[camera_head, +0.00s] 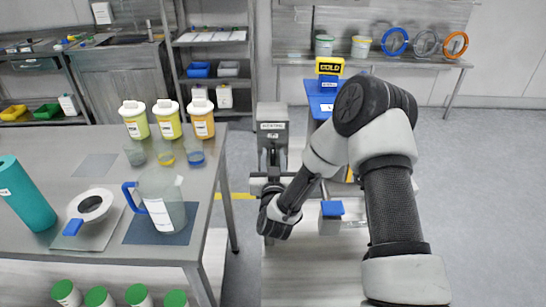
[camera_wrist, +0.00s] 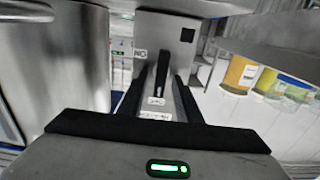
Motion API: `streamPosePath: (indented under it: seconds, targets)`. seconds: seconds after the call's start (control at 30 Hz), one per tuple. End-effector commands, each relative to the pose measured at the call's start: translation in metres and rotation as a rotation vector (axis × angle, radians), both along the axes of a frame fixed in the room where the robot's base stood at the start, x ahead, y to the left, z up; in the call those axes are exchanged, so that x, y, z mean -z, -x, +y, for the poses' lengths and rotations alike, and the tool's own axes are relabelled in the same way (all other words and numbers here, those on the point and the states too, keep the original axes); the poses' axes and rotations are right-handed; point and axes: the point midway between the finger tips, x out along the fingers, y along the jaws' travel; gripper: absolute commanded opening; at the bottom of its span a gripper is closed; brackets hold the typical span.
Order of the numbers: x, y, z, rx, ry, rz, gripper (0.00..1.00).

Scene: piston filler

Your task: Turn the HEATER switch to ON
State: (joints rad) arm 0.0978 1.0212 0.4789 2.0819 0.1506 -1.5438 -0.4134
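In the wrist view a grey metal panel (camera_wrist: 160,30) stands ahead of my gripper. A narrow black lever-like part (camera_wrist: 156,80), which looks like the switch handle, shows between my gripper's fingers (camera_wrist: 160,84). The fingers are apart, one on each side of it; I cannot tell whether either touches it. In the head view my gripper is mostly hidden by my wrist, in front of the grey labelled machine box (camera_head: 272,126). The switch is not discernible there.
A metal table (camera_head: 105,258) at left carries a blue-handled pitcher (camera_head: 165,205), a teal cylinder (camera_head: 25,195) and yellow bottles (camera_head: 133,120). A blue stand with a COLD sign (camera_head: 329,66) is behind the machine. In the wrist view a large metal cylinder (camera_wrist: 75,65) is close at left.

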Motion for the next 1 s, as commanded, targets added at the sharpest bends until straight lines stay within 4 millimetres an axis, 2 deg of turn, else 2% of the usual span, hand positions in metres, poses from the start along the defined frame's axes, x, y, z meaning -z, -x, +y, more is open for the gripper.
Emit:
streamPosePath:
  seconds: [0.17,0.33,0.67,1.0]
  targets:
    - [0.0002,0.0003,0.0002,0.000,0.000,0.000,0.30]
    - [0.0002,0.0005,0.0002,0.000,0.000,0.001,0.01]
    - [0.0015,0.0006,-0.0001,0.000,-0.024,0.001,0.00]
    - [0.0044,0.0005,-0.0021,0.000,-0.218,0.000,0.00]
